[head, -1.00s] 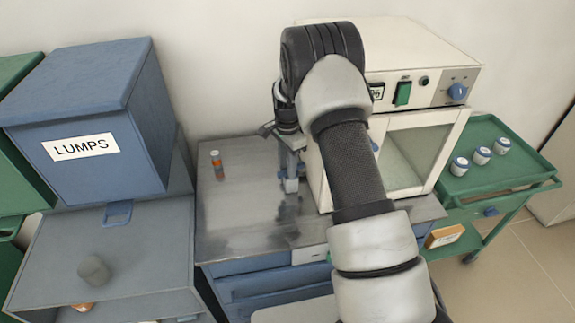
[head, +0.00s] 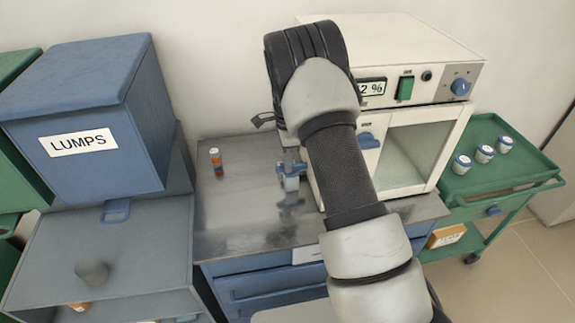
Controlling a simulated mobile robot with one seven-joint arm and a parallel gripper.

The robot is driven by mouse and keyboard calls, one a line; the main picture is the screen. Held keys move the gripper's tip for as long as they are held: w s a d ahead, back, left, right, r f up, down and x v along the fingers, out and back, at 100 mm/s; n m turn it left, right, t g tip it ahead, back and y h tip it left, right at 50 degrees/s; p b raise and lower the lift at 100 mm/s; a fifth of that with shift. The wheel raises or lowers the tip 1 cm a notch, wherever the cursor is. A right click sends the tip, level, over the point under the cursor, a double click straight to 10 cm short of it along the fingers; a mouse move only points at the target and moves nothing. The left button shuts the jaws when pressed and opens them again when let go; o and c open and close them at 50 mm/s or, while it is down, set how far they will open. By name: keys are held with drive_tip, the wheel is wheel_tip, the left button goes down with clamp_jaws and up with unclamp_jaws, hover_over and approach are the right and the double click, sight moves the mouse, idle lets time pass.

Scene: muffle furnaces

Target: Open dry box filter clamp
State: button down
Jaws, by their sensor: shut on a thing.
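The dry box (head: 420,48) is the white cabinet at the back of the bench, with a glass door, a % display and a blue front latch (head: 368,140). A small blue part (head: 284,169), seemingly the filter clamp, shows at the cabinet's left side, just below my wrist. My gripper (head: 291,180) points down there and is shut on this part. My arm covers much of the cabinet's left front, and the filter itself cannot be made out. Whether the clamp is open cannot be told.
A blue LUMPS bin (head: 85,120) is at left. A green cart (head: 530,172) with several white jars is at right. The bench's left part is mostly clear.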

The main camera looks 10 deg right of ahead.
drive_tip(key=c, duration=1.8)
unclamp_jaws()
wheel_tip(320, 180, up, 18)
drive_tip(key=shift+f, duration=0.25)
drive_tip(key=s+r+n+t, duration=0.2)
drive_tip(key=s+r+n, duration=0.5)
drive_tip(key=s+r, duration=0.75)
drive_tip(key=s+n+t+p, duration=0.2)
drive_tip(key=s+n, duration=0.9)
drive_tip(key=s, duration=0.9)
drive_tip(key=shift+t, duration=0.8)
